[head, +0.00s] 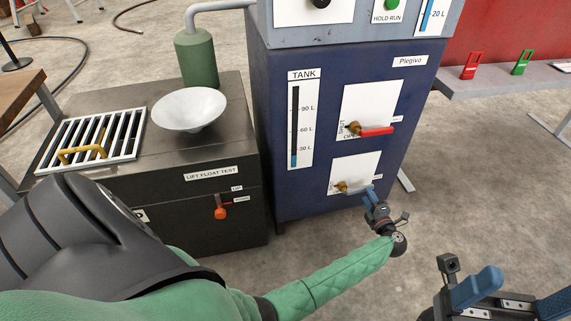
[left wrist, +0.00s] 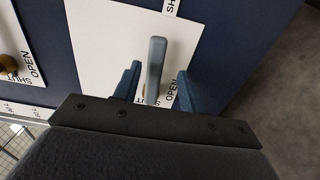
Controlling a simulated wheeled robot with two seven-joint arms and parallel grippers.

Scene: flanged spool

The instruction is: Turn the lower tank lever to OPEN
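The lower tank lever (head: 359,190) sits on the lower white plate of the blue tank cabinet, its brass hub (head: 341,187) at the plate's left and its handle pointing right. My left gripper (head: 371,196) is at the handle. In the left wrist view the grey handle (left wrist: 156,68) stands between my two blue fingers (left wrist: 155,88), with a gap on each side, so the gripper is open around it. An OPEN label (left wrist: 170,97) is partly hidden beside the right finger. My right gripper (head: 515,298) is open and empty at the bottom right.
A red lever (head: 376,131) is on the plate above. The TANK gauge (head: 301,118) is left of both plates. A dark bench (head: 231,226) with a white bowl (head: 189,108) stands at the left. A grey shelf (head: 500,80) is at the right, with free floor below.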

